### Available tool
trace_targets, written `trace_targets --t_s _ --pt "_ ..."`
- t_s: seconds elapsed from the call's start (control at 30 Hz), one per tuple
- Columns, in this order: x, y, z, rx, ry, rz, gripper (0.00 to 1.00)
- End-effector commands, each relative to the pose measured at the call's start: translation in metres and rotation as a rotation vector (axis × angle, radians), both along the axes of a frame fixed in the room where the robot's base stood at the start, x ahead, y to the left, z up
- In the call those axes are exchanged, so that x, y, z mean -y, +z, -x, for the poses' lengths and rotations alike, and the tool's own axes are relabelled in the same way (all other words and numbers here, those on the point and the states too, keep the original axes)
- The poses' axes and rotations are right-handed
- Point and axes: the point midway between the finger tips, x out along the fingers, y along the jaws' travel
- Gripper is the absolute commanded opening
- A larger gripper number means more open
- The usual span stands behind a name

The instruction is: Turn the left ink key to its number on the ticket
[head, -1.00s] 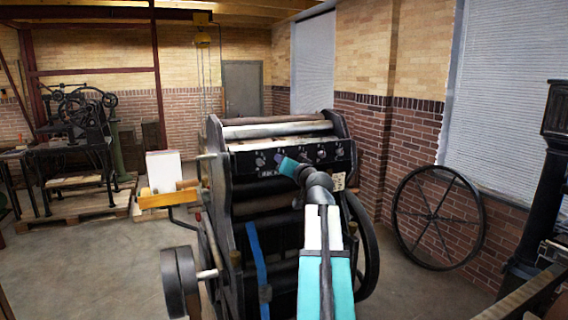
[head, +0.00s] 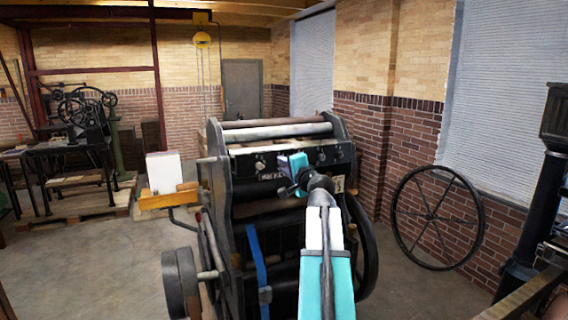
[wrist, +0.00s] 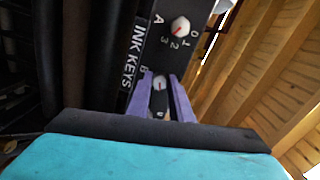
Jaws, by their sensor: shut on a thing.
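The dark ink key panel (head: 270,177) runs across the upper front of the press. In the wrist view the panel shows white lettering "INK KEYS" (wrist: 132,55). The key by letter A (wrist: 180,27) is a pale knob with a red pointer, aimed toward the numbers 2 and 3; it stands free. My gripper (wrist: 158,79) has its purple fingers shut on the pale key by letter B (wrist: 159,83). That key's pointer and scale are largely hidden. In the head view my wrist covers the middle keys.
Rollers (head: 275,131) lie across the press top. A wooden shelf with a white block (head: 163,171) sticks out at left. A large spoked wheel (head: 437,217) leans on the brick wall at right. The floor between it and the press is clear.

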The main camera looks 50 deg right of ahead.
Motion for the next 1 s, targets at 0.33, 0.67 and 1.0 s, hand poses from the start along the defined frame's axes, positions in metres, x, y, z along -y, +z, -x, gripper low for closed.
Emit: trace_targets --t_s 0.33,0.67,1.0 --pt "0.0012 -0.0005 0.0010 0.056 -0.003 -0.139 0.00" --pt "0.0013 -0.0013 0.0009 0.062 -0.003 -0.155 0.00" --pt "0.0009 -0.0011 0.0007 0.062 -0.002 -0.154 0.38"
